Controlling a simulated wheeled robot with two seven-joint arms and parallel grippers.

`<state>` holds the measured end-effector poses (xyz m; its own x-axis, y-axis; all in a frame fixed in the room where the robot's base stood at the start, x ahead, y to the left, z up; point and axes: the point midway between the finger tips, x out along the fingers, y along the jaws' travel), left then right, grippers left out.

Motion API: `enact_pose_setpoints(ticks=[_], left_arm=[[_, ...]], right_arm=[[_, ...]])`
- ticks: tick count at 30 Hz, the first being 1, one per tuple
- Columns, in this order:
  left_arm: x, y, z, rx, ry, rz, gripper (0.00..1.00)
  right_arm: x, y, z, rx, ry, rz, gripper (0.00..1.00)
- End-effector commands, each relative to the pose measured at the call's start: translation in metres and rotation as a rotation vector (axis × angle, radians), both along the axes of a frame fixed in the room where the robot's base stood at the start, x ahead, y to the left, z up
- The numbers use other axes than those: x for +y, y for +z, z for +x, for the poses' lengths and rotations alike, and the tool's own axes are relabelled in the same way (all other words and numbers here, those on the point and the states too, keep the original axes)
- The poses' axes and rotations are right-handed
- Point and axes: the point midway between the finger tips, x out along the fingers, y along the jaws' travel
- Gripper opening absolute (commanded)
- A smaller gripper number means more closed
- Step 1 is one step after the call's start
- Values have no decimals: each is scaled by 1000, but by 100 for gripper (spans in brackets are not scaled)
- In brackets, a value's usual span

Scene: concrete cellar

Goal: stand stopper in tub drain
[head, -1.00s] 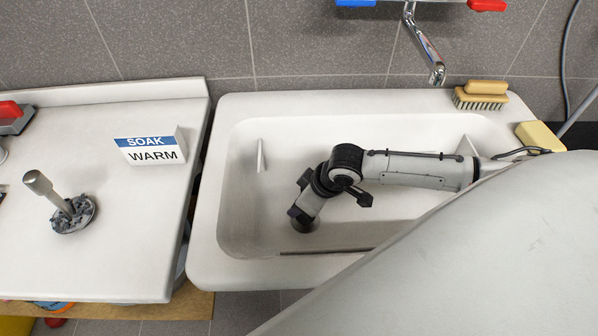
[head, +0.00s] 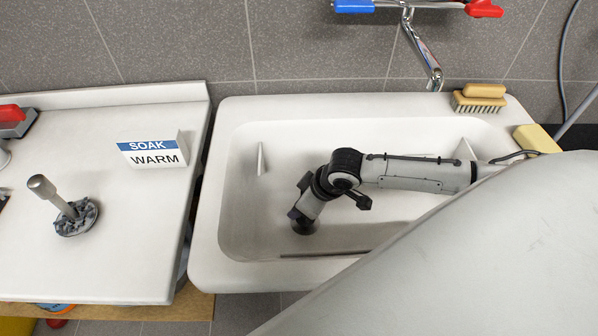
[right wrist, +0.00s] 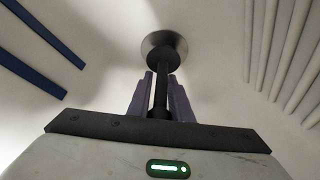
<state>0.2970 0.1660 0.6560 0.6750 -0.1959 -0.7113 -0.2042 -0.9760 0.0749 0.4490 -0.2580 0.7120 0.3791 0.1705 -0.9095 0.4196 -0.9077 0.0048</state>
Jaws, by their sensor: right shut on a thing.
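My right gripper (head: 296,216) reaches down into the white tub (head: 240,190), close to its floor at the left. In the right wrist view its purple fingers (right wrist: 160,97) are shut on the dark stem of the stopper (right wrist: 160,85). The stem runs away from the fingers to a dark round end against a shiny metal ring, seemingly the drain (right wrist: 177,42). I cannot tell whether the stopper sits in the drain or just above it. In the head view, the gripper and wrist hide most of the stopper and drain. My left gripper is not in view.
A left counter holds a "SOAK WARM" sign (head: 153,153) and a metal-handled piece on a round grey base (head: 77,219). A brush (head: 479,99) and a yellow sponge (head: 537,138) lie on the tub rim. The faucet spout (head: 422,55) hangs over the back edge.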

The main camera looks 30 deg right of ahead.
Motion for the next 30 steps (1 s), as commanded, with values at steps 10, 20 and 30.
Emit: enact_pose_setpoints(ticks=[10,20,30], left_arm=[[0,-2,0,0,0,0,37],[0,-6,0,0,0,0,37],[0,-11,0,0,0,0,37]], right_arm=[[0,-4,0,0,0,1,0],[0,-12,0,1,0,1,0],[1,-20,0,0,0,2,0]])
